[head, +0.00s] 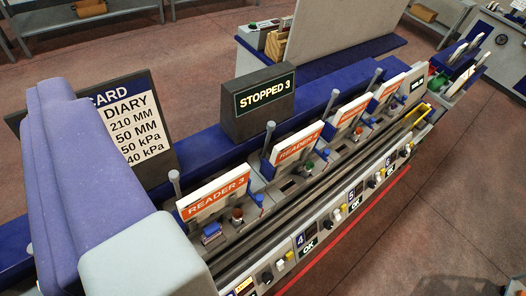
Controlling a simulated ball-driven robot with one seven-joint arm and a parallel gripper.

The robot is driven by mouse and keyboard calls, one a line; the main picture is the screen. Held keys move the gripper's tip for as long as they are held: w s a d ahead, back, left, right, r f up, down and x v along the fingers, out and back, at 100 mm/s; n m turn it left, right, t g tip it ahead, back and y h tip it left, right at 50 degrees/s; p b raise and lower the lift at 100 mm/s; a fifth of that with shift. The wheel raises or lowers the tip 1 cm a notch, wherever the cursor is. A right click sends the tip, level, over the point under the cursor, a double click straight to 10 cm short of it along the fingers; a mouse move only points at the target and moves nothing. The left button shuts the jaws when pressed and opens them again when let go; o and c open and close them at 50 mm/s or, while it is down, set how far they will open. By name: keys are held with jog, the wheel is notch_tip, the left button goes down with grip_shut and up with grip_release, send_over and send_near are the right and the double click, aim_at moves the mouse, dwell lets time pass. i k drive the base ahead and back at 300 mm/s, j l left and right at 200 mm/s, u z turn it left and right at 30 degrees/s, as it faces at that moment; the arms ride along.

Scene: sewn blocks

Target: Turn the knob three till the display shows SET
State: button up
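A dark box with a display (264,95) stands on the blue ledge and reads STOPPED 3. A row of stations runs up to the right along a long bench; the nearest white and orange sign (213,193) reads READER 3. The bench's front panel carries small black knobs, such as one (267,277) at the bottom edge. Numbers 4, 5 and 6 show along the panel, with a small OK display (308,245) by the 4. I see no label 3 by a knob, and the panel's near end is cut off. My gripper is not in view; my purple and grey arm fills the left.
A dark board (132,125) with a DIARY card stands behind the bench at left. Grey levers (267,140) rise beside the stations. A yellow handle (417,115) sits at the far end. A grey partition (335,30) stands behind.

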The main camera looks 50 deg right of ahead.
aim_at(252, 213)
jog(key=k+z, duration=0.25)
jog(key=k+l+z, duration=0.15)
jog(key=k+z, duration=0.15)
jog(key=k+l, duration=0.5)
jog(key=k, duration=0.15)
